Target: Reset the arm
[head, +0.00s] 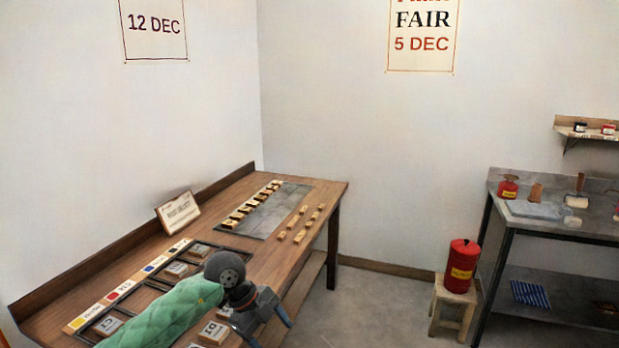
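My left arm (170,317), in a green quilted sleeve, reaches in from the lower left over the wooden table (262,262). Its dark wrist joint leads to my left gripper (271,333), which is over the table's near right edge. Its bluish fingers look apart, with nothing seen between them. The arm hides part of the trays and blocks below it. My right gripper is not in view.
Trays (196,244) with lettered blocks (214,333) lie near the arm. A grey slab (275,212) with wooden pieces lies farther back. A red can (461,267) stands on a stool (450,305) beside a grey bench (545,222). Open floor lies between.

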